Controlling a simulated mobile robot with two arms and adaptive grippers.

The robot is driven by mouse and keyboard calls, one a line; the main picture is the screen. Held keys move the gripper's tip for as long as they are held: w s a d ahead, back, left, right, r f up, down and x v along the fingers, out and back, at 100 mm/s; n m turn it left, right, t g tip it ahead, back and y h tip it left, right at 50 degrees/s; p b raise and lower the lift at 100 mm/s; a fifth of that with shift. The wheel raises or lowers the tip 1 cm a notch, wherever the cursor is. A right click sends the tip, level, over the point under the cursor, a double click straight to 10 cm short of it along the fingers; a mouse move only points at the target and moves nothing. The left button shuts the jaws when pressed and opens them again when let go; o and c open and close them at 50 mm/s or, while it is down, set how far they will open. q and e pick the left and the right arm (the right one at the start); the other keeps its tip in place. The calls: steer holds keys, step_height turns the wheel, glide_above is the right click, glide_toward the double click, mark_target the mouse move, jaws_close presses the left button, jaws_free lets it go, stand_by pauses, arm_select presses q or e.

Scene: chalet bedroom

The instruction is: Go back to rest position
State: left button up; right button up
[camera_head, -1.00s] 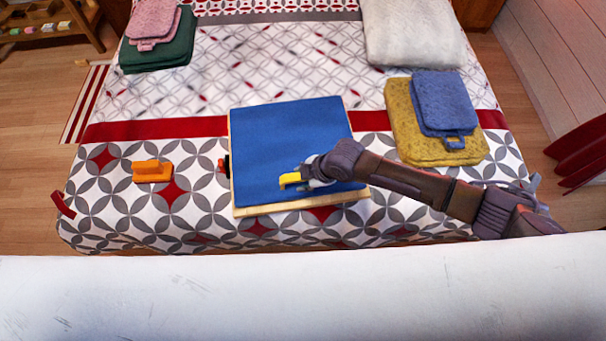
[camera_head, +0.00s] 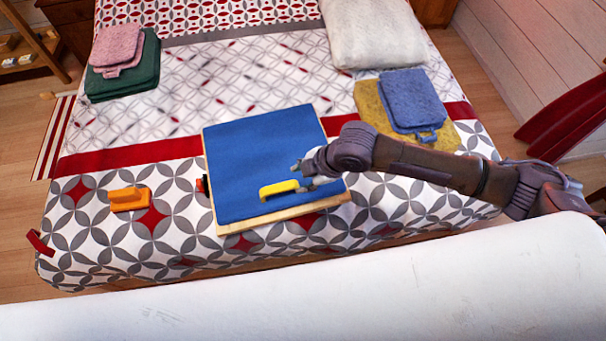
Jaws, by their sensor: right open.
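My right gripper (camera_head: 302,172) reaches in from the right and is open. It is just at the right end of a yellow handle-shaped piece (camera_head: 279,190) on a blue board (camera_head: 250,150). I cannot tell whether the fingers touch the yellow piece. The board has a pale wooden edge and lies on the bed. My right arm crosses above the board's right edge and the bed. My left gripper is not in view.
The bed (camera_head: 100,225) holds an orange handled block (camera_head: 130,199) left of the board. Yellow (camera_head: 372,105) and blue towels (camera_head: 410,98) lie to the right, green (camera_head: 125,83) and pink towels (camera_head: 117,45) at the far left. A white pillow (camera_head: 370,35) lies at the back.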

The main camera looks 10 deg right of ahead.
steer(key=shift+r, duration=0.1)
stand_by(0.5)
steer(key=s+a+r+m+t+y, duration=0.1)
steer(key=s+a+r+m, duration=0.25)
steer(key=s+m, duration=0.2)
steer(key=s+d+f+m+h, duration=0.1)
steer(key=s+d+m+h, duration=0.2)
steer(key=s+d+m, duration=0.45)
steer(key=s+d+f+m+h, duration=0.25)
steer(key=s+d+m, duration=0.25)
steer(key=d, duration=0.5)
step_height(320, 180, down, 23)
steer(key=g, duration=0.2)
steer(key=s+d+f+g, duration=0.1)
steer(key=s+d+f, duration=0.2)
steer(key=s+f, duration=1.4)
steer(key=shift+s+f, duration=0.35)
steer(key=shift+f, duration=0.1)
